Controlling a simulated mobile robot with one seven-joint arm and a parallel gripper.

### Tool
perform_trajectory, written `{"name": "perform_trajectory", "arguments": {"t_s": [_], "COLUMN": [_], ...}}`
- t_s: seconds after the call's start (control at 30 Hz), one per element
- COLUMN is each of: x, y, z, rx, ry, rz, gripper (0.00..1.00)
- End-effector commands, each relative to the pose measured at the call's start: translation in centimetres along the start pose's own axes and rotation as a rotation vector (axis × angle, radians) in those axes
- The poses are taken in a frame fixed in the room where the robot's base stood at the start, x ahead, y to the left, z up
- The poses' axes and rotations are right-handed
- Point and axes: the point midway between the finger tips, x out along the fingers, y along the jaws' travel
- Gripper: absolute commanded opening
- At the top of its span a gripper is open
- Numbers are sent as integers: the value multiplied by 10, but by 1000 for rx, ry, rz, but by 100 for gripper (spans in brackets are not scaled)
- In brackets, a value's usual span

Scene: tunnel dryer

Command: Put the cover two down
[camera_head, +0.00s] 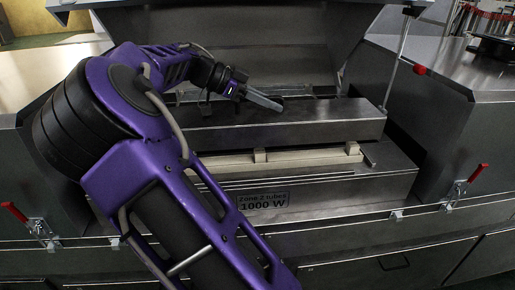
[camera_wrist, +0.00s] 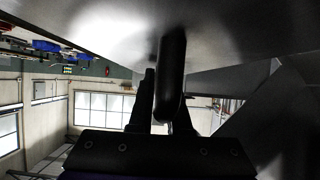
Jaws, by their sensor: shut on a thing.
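A large dark steel cover (camera_head: 240,45) stands raised and tilted over the open dryer bay marked "Zone 2 tubes 1000 W" (camera_head: 263,200); I take it to be cover two. My gripper (camera_head: 266,101) is in front of the raised cover, above a long steel box in the bay. In the wrist view, my gripper (camera_wrist: 165,108) is shut on a dark rounded handle bar (camera_wrist: 172,70). The bar reaches up to a broad metal panel (camera_wrist: 225,30). In the head view the grip is small, and I cannot see where the handle joins the cover.
The long steel box (camera_head: 280,127) lies across the bay, with a pale bar (camera_head: 290,159) below it. A thin rod (camera_head: 399,52) stands at the right, near a red knob (camera_head: 419,70). Red-handled clamps (camera_head: 477,172) flank the bay. A steel housing (camera_head: 440,90) borders it at right.

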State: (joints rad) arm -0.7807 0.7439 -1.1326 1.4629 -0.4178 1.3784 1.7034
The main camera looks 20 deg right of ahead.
Motion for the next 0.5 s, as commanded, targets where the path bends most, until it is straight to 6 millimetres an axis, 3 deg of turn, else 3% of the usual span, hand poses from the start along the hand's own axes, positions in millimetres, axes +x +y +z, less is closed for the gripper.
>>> {"name": "perform_trajectory", "arguments": {"t_s": [0.2,0.5], "x": [17,33], "y": [0,0], "z": [30,60], "rx": [-2,-2], "ry": [3,2], "rz": [1,1], "gripper": [0,0]}}
